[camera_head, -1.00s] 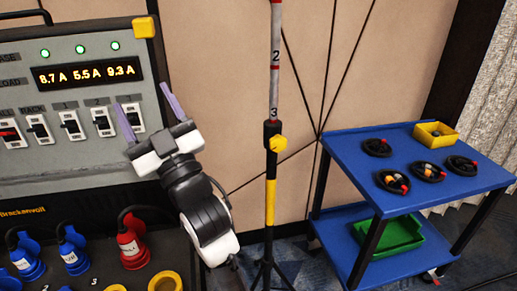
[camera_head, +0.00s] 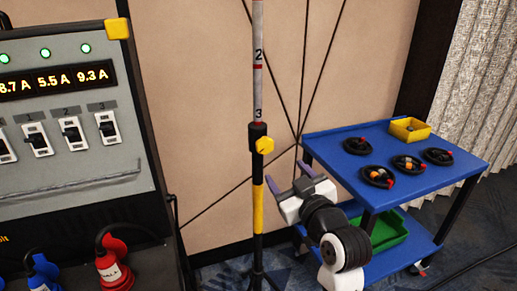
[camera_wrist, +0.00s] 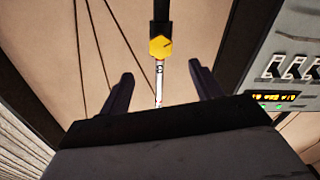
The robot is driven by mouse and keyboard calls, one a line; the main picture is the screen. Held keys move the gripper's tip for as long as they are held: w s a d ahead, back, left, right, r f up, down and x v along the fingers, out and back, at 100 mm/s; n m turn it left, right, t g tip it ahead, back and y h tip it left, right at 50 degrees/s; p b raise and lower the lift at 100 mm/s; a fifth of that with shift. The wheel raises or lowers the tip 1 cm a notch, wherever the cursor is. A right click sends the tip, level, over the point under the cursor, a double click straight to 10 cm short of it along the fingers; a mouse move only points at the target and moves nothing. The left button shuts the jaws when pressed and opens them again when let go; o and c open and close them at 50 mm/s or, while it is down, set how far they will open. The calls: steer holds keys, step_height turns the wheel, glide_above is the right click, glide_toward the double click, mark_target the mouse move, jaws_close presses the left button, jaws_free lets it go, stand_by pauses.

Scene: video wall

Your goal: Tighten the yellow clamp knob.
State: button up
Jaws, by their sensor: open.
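The yellow clamp knob (camera_head: 265,146) sits on a black collar (camera_head: 257,136) on the upright stand pole (camera_head: 257,190). The pole is marked with numbers and red bands above the collar and is yellow and black below it. My gripper (camera_head: 289,178) is open and empty, to the right of the pole and a little below the knob in the head view. In the wrist view the knob (camera_wrist: 160,47) shows beyond the gap between my two fingers (camera_wrist: 158,88), near the middle. The knob and the fingers appear apart.
A blue cart (camera_head: 440,175) stands at the right with several coiled black cables and a yellow bin (camera_head: 410,129) on top. A green tray (camera_head: 385,233) is on its lower shelf. A grey power panel (camera_head: 75,150) with switches and plugs stands at the left.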

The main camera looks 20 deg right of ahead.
mark_target(266, 148)
steer(key=w+p, duration=0.1)
steer(key=w, duration=0.5)
steer(key=w+p, duration=0.2)
steer(key=w, duration=0.4)
steer(key=shift+a+r+p, duration=0.15)
steer(key=shift+a+p, duration=0.05)
steer(key=shift+p, duration=0.1)
steer(key=shift+w, duration=0.7)
steer(key=c, duration=1)
